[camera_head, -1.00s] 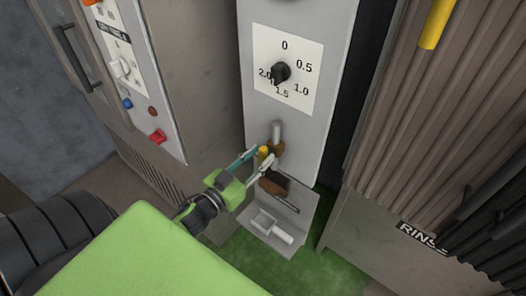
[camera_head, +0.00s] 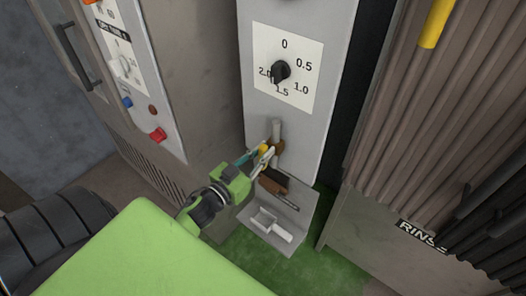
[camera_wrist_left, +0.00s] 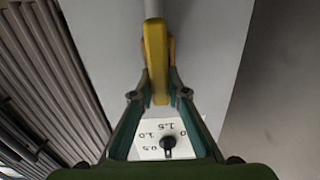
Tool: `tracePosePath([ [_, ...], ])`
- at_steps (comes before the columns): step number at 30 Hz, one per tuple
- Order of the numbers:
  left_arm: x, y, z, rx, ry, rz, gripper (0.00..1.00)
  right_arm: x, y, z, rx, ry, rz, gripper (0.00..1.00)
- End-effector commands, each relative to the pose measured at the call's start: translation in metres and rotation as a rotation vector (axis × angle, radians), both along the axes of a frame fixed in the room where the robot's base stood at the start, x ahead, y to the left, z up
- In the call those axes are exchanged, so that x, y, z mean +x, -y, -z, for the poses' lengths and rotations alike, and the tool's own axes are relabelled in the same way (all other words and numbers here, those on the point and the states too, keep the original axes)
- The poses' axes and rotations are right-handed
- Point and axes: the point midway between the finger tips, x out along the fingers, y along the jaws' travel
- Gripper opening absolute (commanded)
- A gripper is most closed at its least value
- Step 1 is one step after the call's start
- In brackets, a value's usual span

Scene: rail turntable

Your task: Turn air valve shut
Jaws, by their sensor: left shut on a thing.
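The air valve has a yellow lever (camera_head: 263,149) on a brown body (camera_head: 278,146), under a short grey pipe on the light grey panel (camera_head: 256,108). My left gripper (camera_head: 265,154) is shut on the yellow lever, with a finger on each side. In the left wrist view the yellow lever (camera_wrist_left: 156,50) runs between the fingertips of the left gripper (camera_wrist_left: 158,88). The fingers hide part of the lever and valve body in the head view. My right gripper is not in view.
A dial plate (camera_head: 303,49) with a black knob (camera_head: 280,71) sits above the valve. Below are a brown-handled brush (camera_head: 272,184) and a grey ledge (camera_head: 296,213). A control box (camera_head: 143,75) stands left, a ribbed curtain (camera_head: 430,110) right.

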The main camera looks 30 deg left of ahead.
Motion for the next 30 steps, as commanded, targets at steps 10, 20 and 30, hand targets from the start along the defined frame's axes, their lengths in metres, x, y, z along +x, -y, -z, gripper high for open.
tracePosePath([
  [10, 0.0, 0.005, -0.001, 0.175, 0.015, 0.0, 0.0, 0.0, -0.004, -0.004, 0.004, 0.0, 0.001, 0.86],
  [20, -0.001, 0.012, 0.002, 0.481, 0.04, 0.0, 0.0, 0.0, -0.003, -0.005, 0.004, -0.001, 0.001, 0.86],
  [30, -0.001, 0.018, 0.008, 0.803, 0.065, -0.001, 0.0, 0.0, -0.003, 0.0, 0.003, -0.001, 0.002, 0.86],
])
